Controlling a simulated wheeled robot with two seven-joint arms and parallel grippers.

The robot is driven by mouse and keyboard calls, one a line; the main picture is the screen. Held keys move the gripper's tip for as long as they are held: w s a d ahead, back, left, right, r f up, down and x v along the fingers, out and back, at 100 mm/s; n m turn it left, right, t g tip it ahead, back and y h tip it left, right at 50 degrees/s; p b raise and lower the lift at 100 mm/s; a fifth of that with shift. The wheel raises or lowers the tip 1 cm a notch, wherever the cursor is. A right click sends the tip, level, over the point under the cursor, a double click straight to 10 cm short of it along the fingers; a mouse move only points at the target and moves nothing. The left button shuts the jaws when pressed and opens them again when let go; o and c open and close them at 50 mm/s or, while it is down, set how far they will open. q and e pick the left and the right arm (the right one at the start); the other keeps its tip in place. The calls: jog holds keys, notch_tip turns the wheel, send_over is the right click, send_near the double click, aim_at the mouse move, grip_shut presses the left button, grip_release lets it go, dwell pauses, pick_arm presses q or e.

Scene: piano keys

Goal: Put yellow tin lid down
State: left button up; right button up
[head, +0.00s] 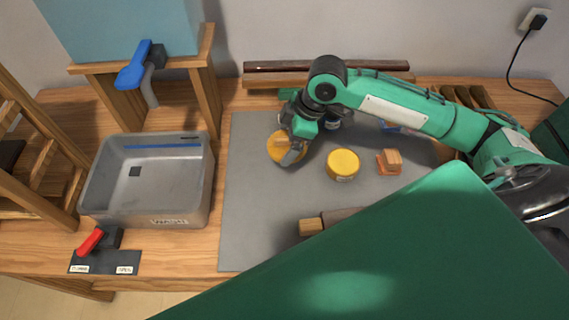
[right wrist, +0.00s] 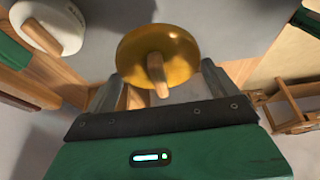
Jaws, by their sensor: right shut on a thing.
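The yellow tin lid (head: 275,153) is a round disc with a wooden handle, over the left part of the grey mat. It also shows in the right wrist view (right wrist: 140,48), between and beyond the fingertips. My right gripper (head: 291,149) is shut on the lid; one finger crosses its right side in the head view. I cannot tell whether the lid touches the mat. A round yellow tin (head: 342,164) stands on the mat to the right of the lid, apart from it. My left gripper is not in view.
A grey wash basin (head: 150,218) stands left of the mat (head: 250,225). An orange and wooden block (head: 389,162) lies right of the tin. A wood-ended bar (head: 312,226) lies in front. A white lid with a wooden handle (right wrist: 68,18) shows in the wrist view. The mat's front left is clear.

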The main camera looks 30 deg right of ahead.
aim_at(281, 172)
notch_tip(281, 172, down, 11)
jog(key=shift+f, duration=0.15)
jog(key=shift+a+f, duration=0.1)
dwell(0.3)
jog(key=o, duration=0.7)
jog(key=v, duration=1.2)
jog(key=shift+a, duration=0.1)
